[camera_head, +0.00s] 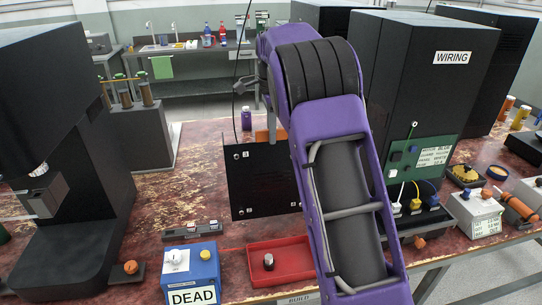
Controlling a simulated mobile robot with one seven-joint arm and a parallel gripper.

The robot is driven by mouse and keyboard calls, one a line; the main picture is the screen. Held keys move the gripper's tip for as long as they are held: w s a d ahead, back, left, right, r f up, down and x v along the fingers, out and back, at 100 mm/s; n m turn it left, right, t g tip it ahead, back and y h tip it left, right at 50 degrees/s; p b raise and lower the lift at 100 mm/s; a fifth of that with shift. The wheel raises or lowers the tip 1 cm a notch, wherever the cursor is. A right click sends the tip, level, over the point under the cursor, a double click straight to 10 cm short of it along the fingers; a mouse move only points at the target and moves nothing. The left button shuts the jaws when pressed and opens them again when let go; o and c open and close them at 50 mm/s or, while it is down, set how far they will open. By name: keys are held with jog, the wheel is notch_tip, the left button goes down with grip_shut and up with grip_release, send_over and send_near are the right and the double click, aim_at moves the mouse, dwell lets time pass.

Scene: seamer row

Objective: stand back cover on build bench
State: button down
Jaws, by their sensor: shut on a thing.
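The back cover, a flat black panel (262,182) with small pale fittings at its corners, is upright over the build bench (200,140), which has a worn red-brown top. The panel's right side is hidden behind my purple arm. My gripper (269,132) is mostly hidden by the arm; an orange part shows at the panel's top edge, where it is shut on the panel. I cannot tell whether the panel's lower edge touches the bench.
A red tray (285,262) with a knob lies in front of the panel, beside a blue "DEAD" box (190,274). A black machine (60,150) stands left and a "WIRING" cabinet (430,90) right. Bare bench top shows left of the panel.

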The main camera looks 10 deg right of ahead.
jog(key=shift+f, duration=2)
jog(key=shift+f, duration=0.15)
jog(key=c, duration=0.8)
grip_release()
jog(key=shift+c, duration=0.2)
notch_tip(320, 180, up, 12)
jog(key=shift+r+p, duration=0.1)
jog(key=shift+p, duration=0.6)
